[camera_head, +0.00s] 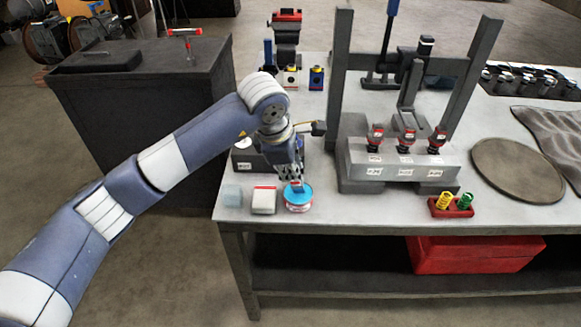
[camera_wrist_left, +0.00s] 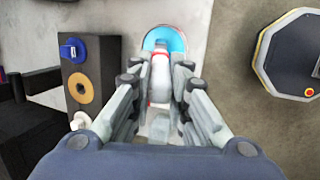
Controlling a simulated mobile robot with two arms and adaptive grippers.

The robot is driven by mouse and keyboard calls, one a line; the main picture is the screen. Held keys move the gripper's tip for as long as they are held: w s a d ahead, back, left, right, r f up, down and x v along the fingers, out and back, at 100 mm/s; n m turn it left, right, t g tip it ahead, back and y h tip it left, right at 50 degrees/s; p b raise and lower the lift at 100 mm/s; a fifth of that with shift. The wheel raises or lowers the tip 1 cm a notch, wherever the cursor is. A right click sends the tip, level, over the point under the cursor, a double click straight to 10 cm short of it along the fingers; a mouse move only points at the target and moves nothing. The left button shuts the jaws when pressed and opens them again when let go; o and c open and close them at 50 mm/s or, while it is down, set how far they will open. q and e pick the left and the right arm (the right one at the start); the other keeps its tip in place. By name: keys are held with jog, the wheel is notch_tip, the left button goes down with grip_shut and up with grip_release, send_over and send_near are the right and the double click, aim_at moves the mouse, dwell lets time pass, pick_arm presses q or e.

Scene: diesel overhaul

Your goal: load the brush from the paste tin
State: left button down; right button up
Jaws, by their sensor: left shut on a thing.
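The paste tin (camera_head: 299,204) stands near the front left edge of the bench, a round tin with a blue top face. It also shows in the left wrist view (camera_wrist_left: 176,40). My left gripper (camera_head: 293,179) points down just above the tin. It is shut on the brush, whose pale body (camera_wrist_left: 160,76) shows between the fingers in the left wrist view. The brush's lower end overlaps the blue top; I cannot tell whether it touches the paste. My right gripper is not in view.
A grey rack with several injectors (camera_head: 402,163) stands to the right. A red tray with yellow and green springs (camera_head: 451,207) sits near the front edge.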

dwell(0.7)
pick_arm(q)
jog(key=shift+f+b, duration=0.15)
jog(key=shift+b, duration=0.25)
dwell(0.3)
jog(key=shift+s, duration=0.1)
dwell(0.4)
jog(key=shift+r+p, duration=0.45)
jog(key=shift+r, duration=0.7)
jog(key=shift+r+p, duration=0.85)
jog(key=shift+r, duration=1.6)
